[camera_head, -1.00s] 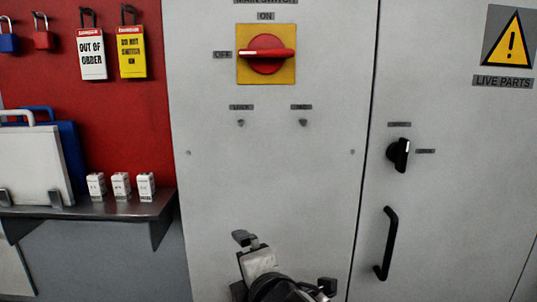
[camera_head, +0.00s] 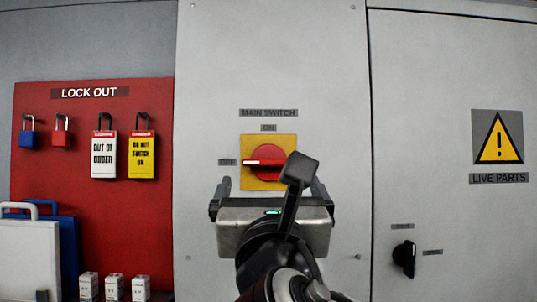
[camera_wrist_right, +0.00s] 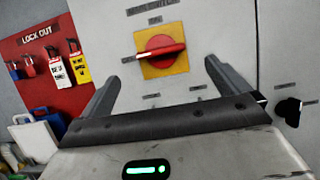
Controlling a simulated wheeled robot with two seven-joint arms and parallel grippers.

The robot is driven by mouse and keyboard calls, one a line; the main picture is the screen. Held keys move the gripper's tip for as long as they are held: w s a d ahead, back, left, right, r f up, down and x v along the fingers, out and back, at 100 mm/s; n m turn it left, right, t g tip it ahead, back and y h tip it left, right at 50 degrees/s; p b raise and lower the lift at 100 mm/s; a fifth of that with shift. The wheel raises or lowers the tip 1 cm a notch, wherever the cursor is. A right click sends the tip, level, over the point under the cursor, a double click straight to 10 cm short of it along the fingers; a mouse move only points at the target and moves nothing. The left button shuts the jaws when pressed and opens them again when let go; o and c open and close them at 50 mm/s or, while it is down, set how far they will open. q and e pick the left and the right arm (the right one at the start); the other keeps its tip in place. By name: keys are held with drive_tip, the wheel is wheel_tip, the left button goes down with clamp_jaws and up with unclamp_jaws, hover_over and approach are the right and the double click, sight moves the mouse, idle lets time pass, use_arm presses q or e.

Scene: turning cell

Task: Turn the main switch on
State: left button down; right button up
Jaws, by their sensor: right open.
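The main switch (camera_head: 266,162) is a red rotary handle on a yellow square plate on the grey cabinet door. Its handle lies level, with its white-marked end at the left, toward the label on the left side. An ON label (camera_head: 268,128) sits above the plate. My right gripper (camera_head: 270,182) is open and empty in front of the cabinet, just below the switch, with part of my arm covering the plate's right side. In the right wrist view the switch (camera_wrist_right: 160,50) shows whole, beyond and between the two spread fingers, apart from them. My left gripper is not in view.
A red lock-out board (camera_head: 95,215) with padlocks and tags hangs at the left. Small white boxes (camera_head: 113,287) stand below it. A black knob (camera_head: 404,258) and a yellow warning sign (camera_head: 498,138) are on the right-hand door. The door around the switch is otherwise flat.

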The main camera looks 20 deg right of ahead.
sight(269, 163)
drive_tip(key=p+x, duration=0.3)
drive_tip(key=x, duration=0.8)
drive_tip(key=c, duration=0.9)
